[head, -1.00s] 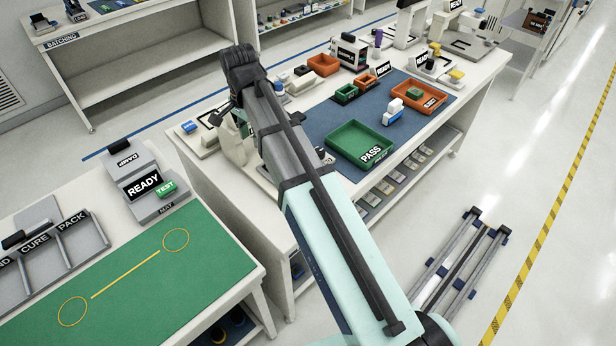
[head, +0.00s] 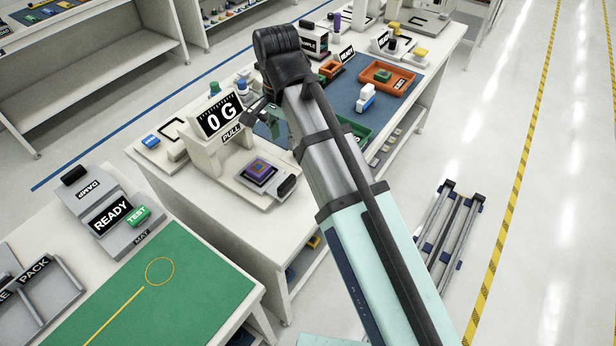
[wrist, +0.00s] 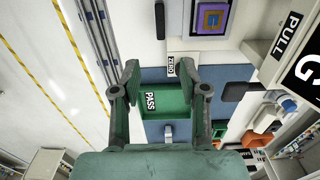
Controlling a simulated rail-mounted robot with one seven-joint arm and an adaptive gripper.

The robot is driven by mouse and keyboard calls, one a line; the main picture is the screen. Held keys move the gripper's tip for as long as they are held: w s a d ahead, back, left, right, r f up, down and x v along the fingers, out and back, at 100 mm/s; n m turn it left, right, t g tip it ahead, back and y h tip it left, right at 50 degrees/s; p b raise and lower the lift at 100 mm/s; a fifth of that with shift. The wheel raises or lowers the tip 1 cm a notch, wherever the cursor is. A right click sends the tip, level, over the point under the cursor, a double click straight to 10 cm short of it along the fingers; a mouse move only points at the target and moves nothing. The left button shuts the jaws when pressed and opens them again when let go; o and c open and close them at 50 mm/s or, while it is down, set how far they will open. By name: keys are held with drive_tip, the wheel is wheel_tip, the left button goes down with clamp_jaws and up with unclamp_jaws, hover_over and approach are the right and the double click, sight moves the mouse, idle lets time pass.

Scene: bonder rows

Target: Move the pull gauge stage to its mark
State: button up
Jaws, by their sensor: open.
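The pull gauge (head: 222,128) is a white machine with a black display reading 0 G and a PULL label, on the near left part of the bench. Its stage (head: 259,174), a plate bearing a purple and gold square part, sits in front of the display, with a dark handle (head: 287,185) at its right. The stage also shows at the top of the wrist view (wrist: 211,18). A black bracket-shaped line (head: 172,152) is on the white plate left of the gauge. My gripper (wrist: 164,75) is open and empty above the bench; in the head view my arm partly hides it.
The green PASS tray (wrist: 172,101) lies on the blue mat (head: 345,98) below my gripper. An orange tray (head: 388,78) and a blue-white item (head: 367,97) stand farther right.

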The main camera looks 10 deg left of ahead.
sight(287, 182)
wheel_tip(287, 182, down, 17)
drive_tip(key=p, duration=0.3)
drive_tip(key=shift+s+a+f, duration=0.1)
drive_tip(key=shift+f, duration=0.05)
idle(0.3)
clamp_jaws()
